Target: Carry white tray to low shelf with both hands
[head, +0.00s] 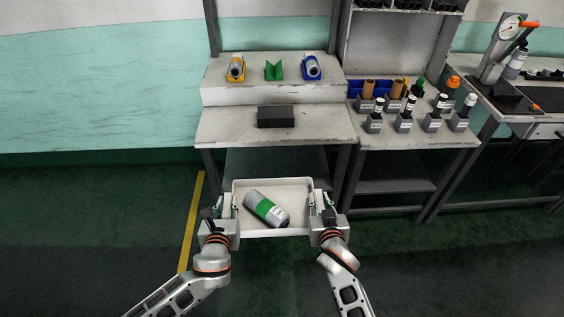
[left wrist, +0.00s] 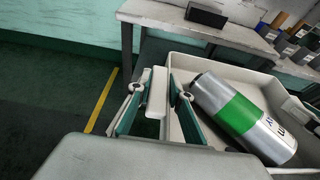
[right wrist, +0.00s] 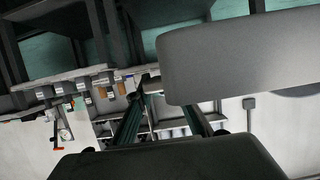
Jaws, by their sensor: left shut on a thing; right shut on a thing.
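The white tray (head: 297,184) is held level in front of the workbench, with a silver and green canister (head: 267,209) lying on its side in it. My left gripper (head: 225,203) is shut on the tray's left side; the left wrist view shows its fingers (left wrist: 152,105) at the tray wall (left wrist: 203,64). My right gripper (head: 320,203) is shut on the tray's right side. In the right wrist view a pale surface fills the upper right, and the right fingers (right wrist: 165,118) are partly hidden. The low shelf (head: 277,162) is under the bench top, behind the tray, partly hidden by it.
The bench top (head: 225,125) carries a black box (head: 276,116). A raised step holds yellow, green and blue holders (head: 274,70). Bench legs (head: 340,178) flank the low shelf. A second bench (head: 430,140) with labelled canisters stands at right. Green floor is open at left, past a yellow line (head: 190,222).

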